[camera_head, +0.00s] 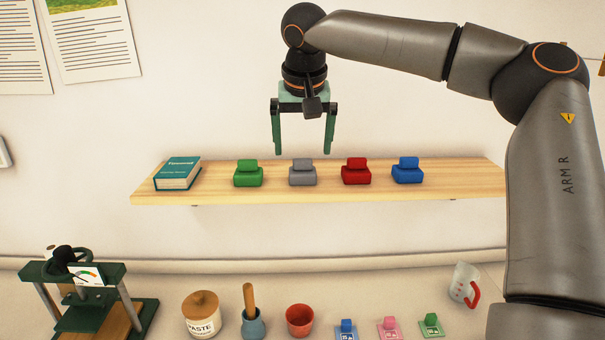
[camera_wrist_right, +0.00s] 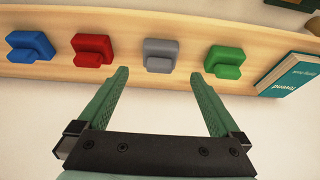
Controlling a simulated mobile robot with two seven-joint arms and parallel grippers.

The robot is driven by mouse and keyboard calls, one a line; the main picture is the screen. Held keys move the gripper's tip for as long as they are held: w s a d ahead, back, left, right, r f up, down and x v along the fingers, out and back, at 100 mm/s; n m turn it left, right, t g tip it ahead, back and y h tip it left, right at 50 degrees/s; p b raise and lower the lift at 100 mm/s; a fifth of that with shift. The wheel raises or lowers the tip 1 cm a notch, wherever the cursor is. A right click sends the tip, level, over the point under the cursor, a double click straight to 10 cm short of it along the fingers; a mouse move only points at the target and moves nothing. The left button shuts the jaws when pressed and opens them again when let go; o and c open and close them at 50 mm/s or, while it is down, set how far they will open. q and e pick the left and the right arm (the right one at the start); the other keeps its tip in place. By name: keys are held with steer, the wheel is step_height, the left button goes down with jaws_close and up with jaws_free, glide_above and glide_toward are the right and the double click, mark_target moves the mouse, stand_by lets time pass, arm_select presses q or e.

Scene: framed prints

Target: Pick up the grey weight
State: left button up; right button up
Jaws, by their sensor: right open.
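The grey weight (camera_head: 302,172) sits on a wooden wall shelf (camera_head: 230,189), between a green weight (camera_head: 248,174) and a red weight (camera_head: 356,171). A blue weight (camera_head: 407,170) is at the right of the row. My right gripper (camera_head: 303,150) points down above the grey weight, open and empty. In the right wrist view, the gripper's fingers (camera_wrist_right: 161,75) are spread, and the grey weight (camera_wrist_right: 161,55) lies just beyond their tips, between them and apart from them. My left gripper is in neither view.
A teal book (camera_head: 178,173) lies at the shelf's left end. On the counter below stand a green press (camera_head: 90,305), a paste jar (camera_head: 202,315), a mortar with pestle (camera_head: 252,322), a red cup (camera_head: 299,320), small tagged items and a measuring cup (camera_head: 464,284).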

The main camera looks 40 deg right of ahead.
mark_target(303, 159)
steer(key=x, duration=0.5)
steer(key=shift+w+d+f+p, duration=0.3)
steer(key=shift+p, duration=0.05)
steer(key=shift+r, duration=0.15)
jaws_close()
stand_by(0.4)
